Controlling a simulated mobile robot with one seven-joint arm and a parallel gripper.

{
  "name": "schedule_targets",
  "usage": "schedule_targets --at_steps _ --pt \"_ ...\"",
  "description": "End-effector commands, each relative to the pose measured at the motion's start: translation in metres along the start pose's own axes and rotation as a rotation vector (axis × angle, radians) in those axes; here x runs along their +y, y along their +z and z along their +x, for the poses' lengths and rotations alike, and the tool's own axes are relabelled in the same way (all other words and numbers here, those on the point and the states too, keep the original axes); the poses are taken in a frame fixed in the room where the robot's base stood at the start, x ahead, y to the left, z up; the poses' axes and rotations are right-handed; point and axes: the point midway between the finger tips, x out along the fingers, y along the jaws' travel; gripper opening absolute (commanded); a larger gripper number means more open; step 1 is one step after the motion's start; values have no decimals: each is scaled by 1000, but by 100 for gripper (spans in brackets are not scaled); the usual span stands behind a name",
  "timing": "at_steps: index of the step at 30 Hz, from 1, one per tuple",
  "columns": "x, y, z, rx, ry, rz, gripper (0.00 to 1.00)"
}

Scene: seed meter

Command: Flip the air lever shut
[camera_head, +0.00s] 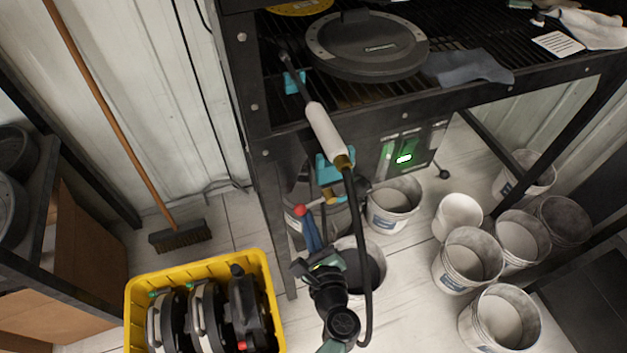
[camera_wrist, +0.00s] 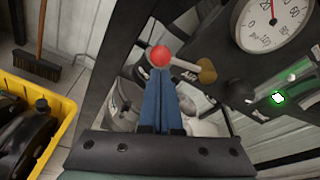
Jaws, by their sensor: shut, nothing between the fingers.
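The air lever is a grey rod with a red ball knob (camera_head: 300,211). It runs right from the knob to a brass fitting by the table's front leg. In the wrist view the red knob (camera_wrist: 161,56) sits just beyond my fingertips, with the rod (camera_wrist: 187,65) reaching right to the brass part (camera_wrist: 207,71). My gripper (camera_head: 308,222) has blue fingers pressed together, pointing up at the knob; they also show in the wrist view (camera_wrist: 160,74). Nothing is between them. I cannot tell whether the tips touch the knob.
A black hose (camera_head: 361,260) hangs close right of my gripper. A yellow crate (camera_head: 135,310) of discs stands at left, several white buckets (camera_head: 468,258) at right. A lit green switch (camera_head: 404,158) and a dial gauge (camera_wrist: 275,22) are near. A broom (camera_head: 180,237) leans at left.

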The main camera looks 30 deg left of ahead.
Motion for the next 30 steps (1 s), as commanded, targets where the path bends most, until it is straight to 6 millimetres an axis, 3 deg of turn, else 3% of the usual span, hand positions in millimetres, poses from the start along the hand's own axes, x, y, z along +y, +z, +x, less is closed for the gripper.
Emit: schedule_targets --at_steps 9,30 --pt "-2 11 -2 -2 12 45 0" --pt "-2 11 -2 -2 11 42 0"
